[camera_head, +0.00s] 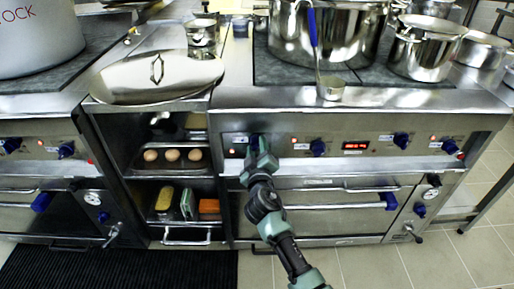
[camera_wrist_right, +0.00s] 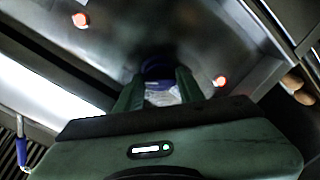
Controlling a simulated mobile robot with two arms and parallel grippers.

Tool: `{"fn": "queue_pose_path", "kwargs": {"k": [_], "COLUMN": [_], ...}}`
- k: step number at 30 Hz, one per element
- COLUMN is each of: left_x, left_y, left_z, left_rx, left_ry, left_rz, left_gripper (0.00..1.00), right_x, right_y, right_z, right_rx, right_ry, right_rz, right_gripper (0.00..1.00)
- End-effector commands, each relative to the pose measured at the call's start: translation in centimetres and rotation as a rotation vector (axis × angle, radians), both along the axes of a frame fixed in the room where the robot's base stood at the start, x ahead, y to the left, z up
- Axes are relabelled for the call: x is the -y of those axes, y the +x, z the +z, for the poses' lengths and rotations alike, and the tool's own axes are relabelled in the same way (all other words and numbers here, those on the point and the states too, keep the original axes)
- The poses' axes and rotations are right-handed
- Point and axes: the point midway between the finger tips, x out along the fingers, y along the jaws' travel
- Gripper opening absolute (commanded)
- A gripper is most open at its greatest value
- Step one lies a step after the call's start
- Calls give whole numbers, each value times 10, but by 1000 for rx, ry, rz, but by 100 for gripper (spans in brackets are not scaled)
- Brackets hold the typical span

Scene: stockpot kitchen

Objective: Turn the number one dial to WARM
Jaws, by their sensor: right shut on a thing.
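A blue dial (camera_head: 254,138) sits at the left end of the middle stove's front panel, mostly hidden by my right gripper (camera_head: 256,153). In the right wrist view the dial (camera_wrist_right: 158,67) shows as a dark blue shape between the two green fingers of my right gripper (camera_wrist_right: 158,88), which is shut on it. The dial's pointer and markings are too small or hidden to read, so I cannot tell its setting or see a number. My left gripper is not in view.
More blue dials (camera_head: 318,147) line the panel, with a red display (camera_head: 356,145) among them. An oven handle (camera_head: 330,206) runs below. The tiled floor (camera_head: 365,268) in front is clear.

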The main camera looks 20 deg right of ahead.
Motion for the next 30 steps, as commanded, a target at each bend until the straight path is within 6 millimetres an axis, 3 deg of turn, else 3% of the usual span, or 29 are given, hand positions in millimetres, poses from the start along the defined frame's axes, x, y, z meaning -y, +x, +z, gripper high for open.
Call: {"fn": "queue_pose_path", "kwargs": {"k": [1, 2, 3, 4, 16, 24, 30], "left_x": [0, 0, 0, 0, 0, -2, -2], "left_y": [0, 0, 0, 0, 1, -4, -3], "left_z": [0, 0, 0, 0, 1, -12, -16], "left_rx": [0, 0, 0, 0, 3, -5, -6], "left_ry": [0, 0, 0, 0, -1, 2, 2], "left_rz": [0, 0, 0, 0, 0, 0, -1], "left_gripper": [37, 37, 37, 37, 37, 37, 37], "right_x": [1, 1, 1, 1, -2, -12, -17], "right_y": [0, 0, 0, 0, -7, -51, -72], "right_z": [1, 1, 1, 1, 1, 3, 5], "right_rx": [1, 1, 1, 2, 0, -1, 1], "right_ry": [0, 0, 0, 1, 2, 3, 2], "right_rz": [-1, -1, -1, -1, 0, -2, -1], "right_gripper": [0, 43, 54, 58, 58, 58, 58]}}
